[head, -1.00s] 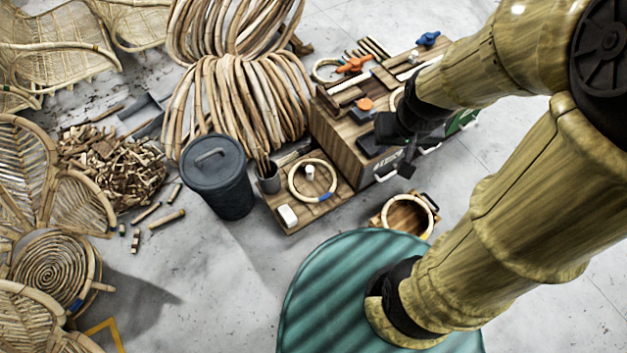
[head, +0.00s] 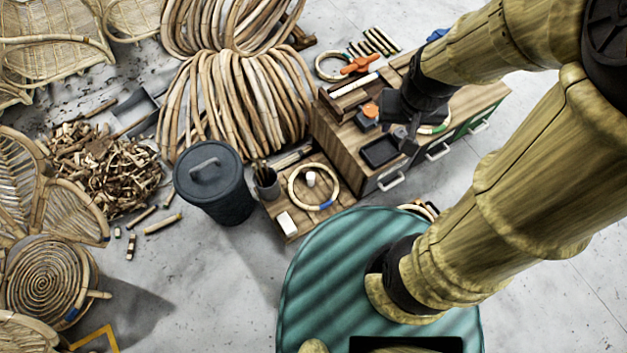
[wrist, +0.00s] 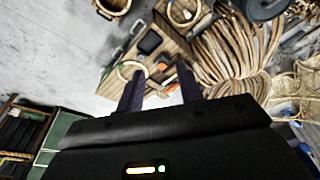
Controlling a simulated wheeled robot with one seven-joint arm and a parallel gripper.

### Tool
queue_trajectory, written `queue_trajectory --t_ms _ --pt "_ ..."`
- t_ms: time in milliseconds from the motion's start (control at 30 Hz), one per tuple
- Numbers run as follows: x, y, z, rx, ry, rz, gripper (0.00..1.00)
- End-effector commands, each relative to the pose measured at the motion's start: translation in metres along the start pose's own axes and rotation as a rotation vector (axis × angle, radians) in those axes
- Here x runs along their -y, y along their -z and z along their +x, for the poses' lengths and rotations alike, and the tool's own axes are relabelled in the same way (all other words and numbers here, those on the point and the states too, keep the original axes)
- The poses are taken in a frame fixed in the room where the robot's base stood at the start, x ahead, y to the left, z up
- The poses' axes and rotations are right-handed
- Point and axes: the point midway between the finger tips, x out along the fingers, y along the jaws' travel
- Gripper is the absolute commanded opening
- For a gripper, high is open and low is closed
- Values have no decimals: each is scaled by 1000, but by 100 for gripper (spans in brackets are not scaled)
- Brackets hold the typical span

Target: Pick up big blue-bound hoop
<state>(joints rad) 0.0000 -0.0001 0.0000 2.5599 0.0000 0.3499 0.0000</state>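The blue-bound hoop (head: 292,188) is a pale rattan ring with a blue wrap at its lower right. It lies flat on a low wooden board (head: 290,232) in front of the bench, around a small white cup. In the wrist view a ring (wrist: 172,20) on the board shows at the top edge; its wrap is unclear. My gripper (head: 408,135) is above the bench, to the right of and apart from the hoop. In the wrist view my gripper (wrist: 160,92) has its two fingers apart with nothing held between them.
The wooden bench (head: 343,140) carries trays, tools and a green-bound hoop (head: 436,129) close by my gripper. Another hoop (head: 319,66) lies at its far end. A lidded grey bin (head: 214,190) and bent rattan coils (head: 235,100) stand left of the bench. A white block (head: 287,222) shares the board.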

Motion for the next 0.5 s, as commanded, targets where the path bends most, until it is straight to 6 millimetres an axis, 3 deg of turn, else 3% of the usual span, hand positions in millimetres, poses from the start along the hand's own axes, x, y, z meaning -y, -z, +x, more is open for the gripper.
queue_trajectory --t_ms 200,300,333,500 --pt "0 0 0 0 0 0 36" --pt "0 0 1 0 0 1 50" --pt "0 0 3 1 0 1 50" --pt "2 4 34 12 3 16 50"
